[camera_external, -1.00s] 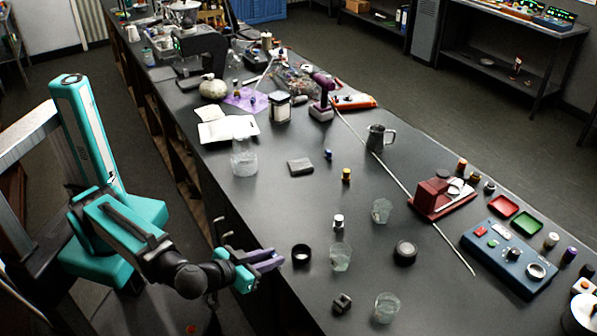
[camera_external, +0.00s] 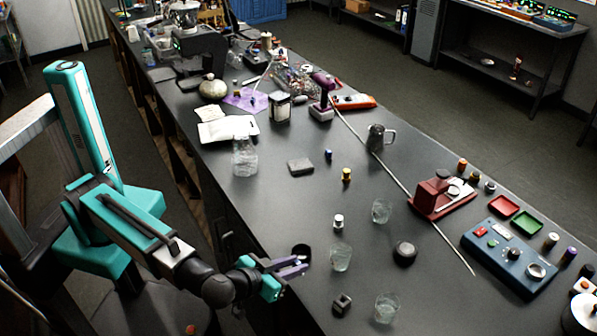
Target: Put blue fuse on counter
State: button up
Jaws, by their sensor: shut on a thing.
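A small blue cylinder (camera_external: 328,154), which looks like a blue fuse, stands on the dark counter (camera_external: 270,215), behind and left of a yellow cylinder (camera_external: 346,174). My gripper (camera_external: 298,264) is at the counter's near left edge, well in front of the blue cylinder. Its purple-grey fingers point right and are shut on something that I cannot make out. The fingers overlap a black ring (camera_external: 301,248) in the picture; I cannot tell whether they touch it.
Beakers (camera_external: 341,257), a black round part (camera_external: 404,253) and a dark block (camera_external: 341,303) stand right of my gripper. A red device (camera_external: 440,197) and a blue control box (camera_external: 508,258) are farther right. Mid-counter has clear room.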

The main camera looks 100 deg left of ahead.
jog(key=shift+w+d+f+p, duration=0.15)
jog(key=shift+w+p, duration=0.4)
jog(key=shift+w, duration=1.7)
jog(key=shift+f, duration=0.1)
grip_shut()
jog(key=shift+f+p, duration=0.65)
jog(key=shift+f, duration=1.05)
jog(key=shift+f, duration=0.15)
jog(key=o, duration=1)
grip_release()
jog(key=shift+r, duration=0.2)
jog(key=b+v, duration=0.3)
jog(key=v, duration=0.9)
